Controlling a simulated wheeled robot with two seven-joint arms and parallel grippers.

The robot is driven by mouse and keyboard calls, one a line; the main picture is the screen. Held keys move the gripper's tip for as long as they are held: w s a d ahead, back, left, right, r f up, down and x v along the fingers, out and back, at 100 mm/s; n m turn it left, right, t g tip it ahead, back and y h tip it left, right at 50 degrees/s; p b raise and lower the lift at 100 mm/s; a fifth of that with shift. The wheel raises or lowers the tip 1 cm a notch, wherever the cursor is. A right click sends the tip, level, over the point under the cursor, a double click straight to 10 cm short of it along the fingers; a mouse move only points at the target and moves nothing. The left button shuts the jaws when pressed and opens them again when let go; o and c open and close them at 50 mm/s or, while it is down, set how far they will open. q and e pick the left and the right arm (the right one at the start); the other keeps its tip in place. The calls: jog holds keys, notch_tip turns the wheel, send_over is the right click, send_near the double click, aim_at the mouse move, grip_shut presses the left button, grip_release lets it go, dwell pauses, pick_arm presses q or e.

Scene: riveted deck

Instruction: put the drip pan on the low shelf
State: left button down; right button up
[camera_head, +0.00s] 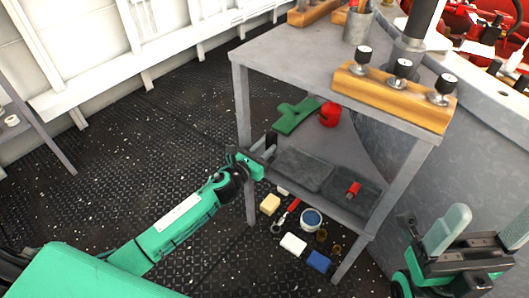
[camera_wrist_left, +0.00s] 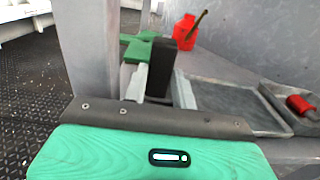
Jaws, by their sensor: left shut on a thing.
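The drip pan (camera_head: 302,169) is a flat dark grey tray over the low shelf (camera_head: 352,152) of the grey table. I cannot tell whether the pan's underside touches the shelf. My right gripper (camera_head: 484,222) is open and empty at the lower right, outside the table.
A green object (camera_head: 294,117) and a red can (camera_head: 330,114) are on the shelf behind the pan. A second dark tray (camera_head: 340,200) with a red-handled item (camera_head: 353,189) is right of it. Table legs flank the shelf. Several small items, including a blue-topped tub (camera_head: 311,218), lie below.

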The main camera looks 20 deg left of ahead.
pick_arm(q)
jog(key=shift+f, duration=0.25)
jog(key=c, duration=1.5)
grip_release()
jog(key=shift+o, duration=0.5)
